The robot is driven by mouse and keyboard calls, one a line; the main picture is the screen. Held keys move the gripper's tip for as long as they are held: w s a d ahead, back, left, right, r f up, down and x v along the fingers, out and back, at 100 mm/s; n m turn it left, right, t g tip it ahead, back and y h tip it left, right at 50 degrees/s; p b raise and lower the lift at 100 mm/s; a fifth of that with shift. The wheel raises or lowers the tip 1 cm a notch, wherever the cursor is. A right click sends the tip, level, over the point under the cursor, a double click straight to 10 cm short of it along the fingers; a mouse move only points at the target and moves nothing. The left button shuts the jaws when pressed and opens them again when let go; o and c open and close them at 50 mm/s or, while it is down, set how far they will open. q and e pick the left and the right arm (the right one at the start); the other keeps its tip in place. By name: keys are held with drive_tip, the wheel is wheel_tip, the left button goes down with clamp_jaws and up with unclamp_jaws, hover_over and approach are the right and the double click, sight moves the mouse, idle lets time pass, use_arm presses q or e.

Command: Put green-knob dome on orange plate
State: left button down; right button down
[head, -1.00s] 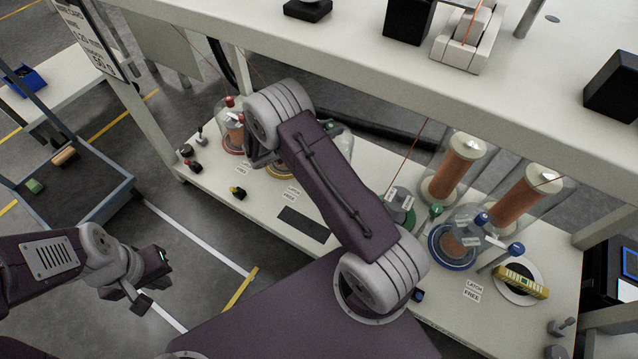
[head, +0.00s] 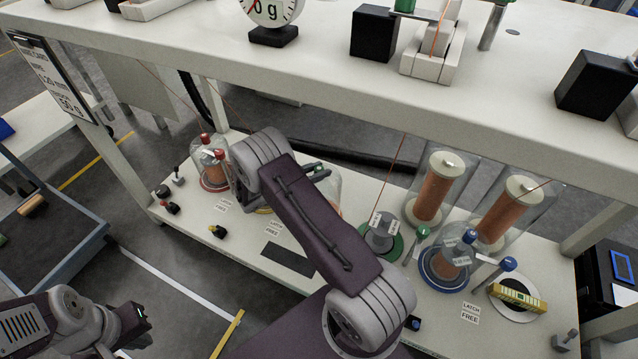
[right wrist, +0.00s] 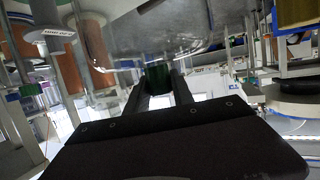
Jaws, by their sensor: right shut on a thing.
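My right gripper is mostly hidden behind my own arm in the head view, with a part of it (head: 316,172) showing. In the right wrist view its fingers (right wrist: 158,92) are shut on the green knob (right wrist: 157,76). The clear glass of the green-knob dome (right wrist: 150,38) fills the area beyond the knob. In the head view the dome's glass (head: 329,187) shows partly to the right of my arm. A yellow-orange plate (head: 264,210) shows only as a sliver beside my arm; whether the dome touches it is hidden. My left gripper (head: 135,325) is low at left, away from the bench.
A red-knob dome (head: 210,168) stands left of my arm. A green plate (head: 393,252) with a grey spool has no dome. A blue-knob dome (head: 447,262) and tall glass cylinders (head: 430,190) stand to the right. The upper shelf (head: 330,85) overhangs the bench.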

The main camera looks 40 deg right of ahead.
drive_tip(key=shift+f+b, duration=0.85)
drive_tip(key=shift+f, duration=1.2)
drive_tip(key=c, duration=1.1)
unclamp_jaws()
drive_tip(key=shift+r, duration=0.15)
drive_tip(key=p+v, duration=0.5)
drive_tip(key=v, duration=0.7)
drive_tip(key=shift+p, duration=0.4)
